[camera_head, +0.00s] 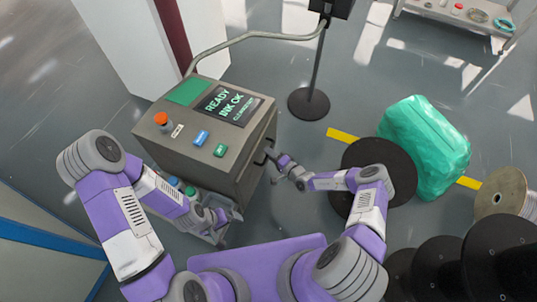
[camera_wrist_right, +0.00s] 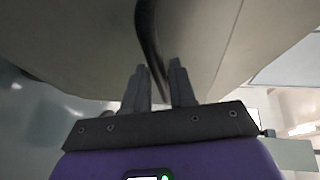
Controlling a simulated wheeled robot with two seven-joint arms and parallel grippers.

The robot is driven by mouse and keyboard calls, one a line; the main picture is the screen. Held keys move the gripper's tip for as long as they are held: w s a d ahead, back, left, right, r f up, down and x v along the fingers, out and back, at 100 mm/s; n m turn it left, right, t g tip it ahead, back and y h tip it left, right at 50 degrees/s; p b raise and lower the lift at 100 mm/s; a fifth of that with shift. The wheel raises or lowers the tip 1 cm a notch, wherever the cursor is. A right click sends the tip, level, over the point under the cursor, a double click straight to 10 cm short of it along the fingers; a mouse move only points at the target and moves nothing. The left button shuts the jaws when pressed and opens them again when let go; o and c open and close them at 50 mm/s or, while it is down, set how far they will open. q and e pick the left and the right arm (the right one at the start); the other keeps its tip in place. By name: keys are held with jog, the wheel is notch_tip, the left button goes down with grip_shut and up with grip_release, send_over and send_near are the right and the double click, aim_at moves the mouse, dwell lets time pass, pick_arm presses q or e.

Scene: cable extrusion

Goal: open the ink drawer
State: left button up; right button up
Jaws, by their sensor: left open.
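The grey ink printer cabinet (camera_head: 207,125) stands at centre left, its screen reading "READY INK OK". A dark handle (camera_head: 268,153) is on its right side face; the ink drawer's outline is not clear here. My right gripper (camera_head: 276,157) is at this handle. In the right wrist view the dark curved handle (camera_wrist_right: 147,35) runs between the two fingers of my right gripper (camera_wrist_right: 158,70). The gap is narrow, and I cannot tell whether the fingers press on it. My left gripper (camera_head: 222,215) is open and low in front of the cabinet's lower part, away from the handle.
Small bottles with coloured caps (camera_head: 190,190) stand on a low shelf below the cabinet. A black pole stand (camera_head: 309,103) is behind it. A green wrapped bundle (camera_head: 425,145) and dark spools (camera_head: 440,265) stand to the right. Floor right of the cabinet is partly clear.

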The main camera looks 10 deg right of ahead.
jog(key=shift+w+a, duration=0.3)
jog(key=shift+w, duration=0.1)
jog(key=shift+c, duration=0.4)
grip_shut()
jog(key=shift+d, duration=0.1)
jog(key=s+d+p, duration=0.1)
jog(key=s+d, duration=0.7)
jog(key=d, duration=0.4)
jog(key=s+d+p, duration=0.1)
jog(key=s+d, duration=0.7)
jog(key=d, duration=0.4)
jog(key=shift+s+d, duration=0.4)
jog(key=shift+o, duration=0.4)
grip_release()
